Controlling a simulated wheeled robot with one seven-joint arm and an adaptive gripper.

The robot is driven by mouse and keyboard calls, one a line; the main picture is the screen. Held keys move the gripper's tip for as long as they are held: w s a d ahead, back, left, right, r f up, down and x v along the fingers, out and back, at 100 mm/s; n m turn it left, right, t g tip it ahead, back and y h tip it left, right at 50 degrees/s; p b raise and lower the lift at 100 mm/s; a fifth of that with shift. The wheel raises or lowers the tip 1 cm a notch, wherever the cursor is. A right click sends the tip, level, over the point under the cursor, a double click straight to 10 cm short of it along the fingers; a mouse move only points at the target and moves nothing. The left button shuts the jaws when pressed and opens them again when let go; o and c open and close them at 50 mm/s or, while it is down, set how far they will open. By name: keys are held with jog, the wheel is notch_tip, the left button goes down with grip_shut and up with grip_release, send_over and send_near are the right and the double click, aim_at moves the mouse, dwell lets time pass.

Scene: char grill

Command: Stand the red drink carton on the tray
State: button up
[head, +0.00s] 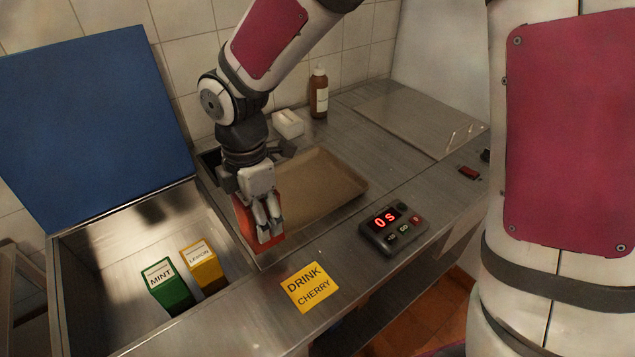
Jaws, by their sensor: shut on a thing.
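My gripper (266,224) points down and is shut on the red drink carton (244,219). The fingers cover much of the carton, and its label is hidden. The carton is at the left front corner of the brown tray (325,184), between the tray and the open metal bin. I cannot tell whether its base touches the tray, the counter or neither. The tray lies on the metal counter, and its visible surface is empty.
The open bin (115,262) holds a green MINT carton (168,286) and a yellow LEMON carton (204,267); its blue lid (95,125) stands raised. A timer (393,230) and a "DRINK CHERRY" note (310,288) lie in front. A brown bottle (318,95) and white box (288,124) stand behind.

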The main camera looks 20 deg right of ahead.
jog(key=shift+w+d, duration=0.1)
jog(key=shift+w, duration=0.2)
jog(key=shift+w+d+f+p, duration=0.15)
jog(key=shift+w+f, duration=0.65)
jog(key=shift+w, duration=1.75)
jog(key=shift+w+d+f+p, duration=0.1)
jog(key=shift+w+f, duration=0.7)
jog(key=shift+w, duration=1.8)
jog(key=shift+w+d+f+p, duration=0.15)
jog(key=shift+w+f, duration=0.65)
jog(key=shift+w, duration=1.75)
jog(key=shift+f, duration=0.15)
jog(key=o, duration=1.5)
jog(key=shift+c, duration=0.2)
notch_tip(320, 180, up, 12)
jog(key=b, duration=0.1)
jog(key=shift+b, duration=0.3)
